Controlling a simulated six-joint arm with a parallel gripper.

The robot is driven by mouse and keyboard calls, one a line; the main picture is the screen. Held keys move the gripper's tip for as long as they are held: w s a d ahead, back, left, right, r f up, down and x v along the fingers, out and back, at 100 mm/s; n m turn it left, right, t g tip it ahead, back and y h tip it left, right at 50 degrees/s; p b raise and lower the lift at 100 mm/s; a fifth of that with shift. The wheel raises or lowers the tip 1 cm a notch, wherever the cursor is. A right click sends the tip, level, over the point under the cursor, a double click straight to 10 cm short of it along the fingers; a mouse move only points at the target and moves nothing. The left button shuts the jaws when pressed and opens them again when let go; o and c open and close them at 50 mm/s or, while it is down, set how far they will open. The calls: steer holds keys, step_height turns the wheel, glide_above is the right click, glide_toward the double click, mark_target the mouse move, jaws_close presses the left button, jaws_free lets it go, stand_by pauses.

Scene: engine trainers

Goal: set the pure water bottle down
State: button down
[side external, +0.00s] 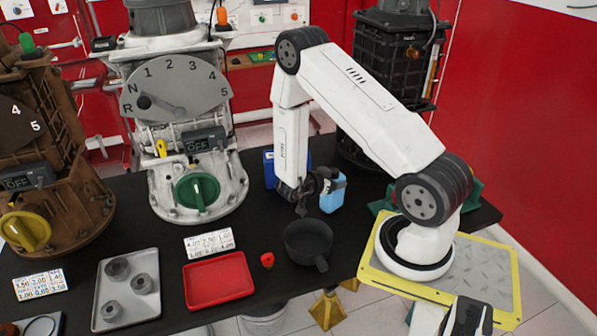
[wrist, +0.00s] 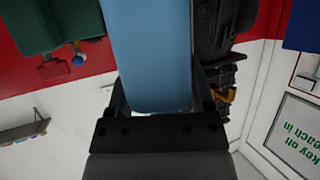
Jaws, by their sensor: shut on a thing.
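The pure water bottle is a light blue container (side external: 332,200), seen to the right of my wrist in the side view. It also fills the upper middle of the wrist view as a pale blue block (wrist: 148,55). My gripper (side external: 333,183) is shut on it, with one dark finger on each side in the wrist view (wrist: 160,100). The bottle looks upright and low over the black table (side external: 150,235). I cannot tell whether its base touches the table. Its label is not readable.
A dark round pan (side external: 308,240) stands just in front of the bottle. A dark blue box (side external: 269,170) is behind my wrist. A small red piece (side external: 267,260), a red tray (side external: 190,303) and a grey tray (side external: 105,315) lie left. The white engine trainer (side external: 160,145) stands behind.

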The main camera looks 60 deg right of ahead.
steer(key=shift+f, duration=0.5)
jaws_free()
stand_by(0.3)
steer(key=w+r+n+t, duration=0.2)
steer(key=w+r, duration=0.1)
steer(key=r, duration=2.7)
steer(key=shift+h, duration=0.4)
